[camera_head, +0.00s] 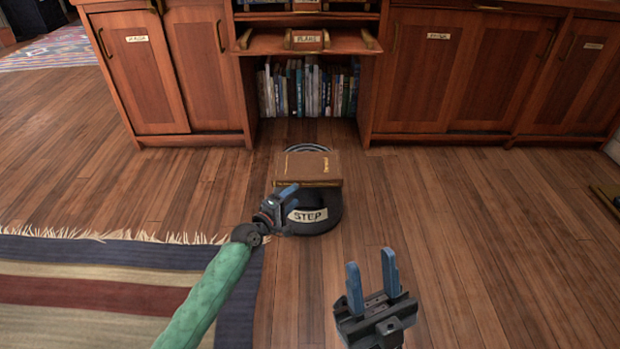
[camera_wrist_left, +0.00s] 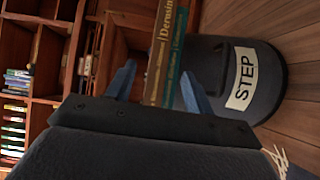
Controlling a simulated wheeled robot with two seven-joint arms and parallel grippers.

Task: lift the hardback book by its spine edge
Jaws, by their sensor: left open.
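A brown hardback book (camera_head: 308,165) with gold lettering lies flat on a round black step stool (camera_head: 325,222) labelled STEP. In the left wrist view, a brown spine (camera_wrist_left: 161,50) and a teal spine (camera_wrist_left: 177,55) sit side by side on the stool (camera_wrist_left: 272,72), apparently two stacked books. My left gripper (camera_head: 286,198) is in front of the stack at its left side. Its open blue fingers (camera_wrist_left: 158,78) appear on either side of the spines in the wrist view; contact cannot be told. My right gripper (camera_head: 374,280) is open and empty, nearer and to the right.
A wooden cabinet (camera_head: 150,75) with closed doors stands behind. A shelf of upright books (camera_head: 308,90) is behind the stool. A striped rug (camera_head: 100,285) lies at the left. The wooden floor (camera_head: 480,230) at the right is mostly clear.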

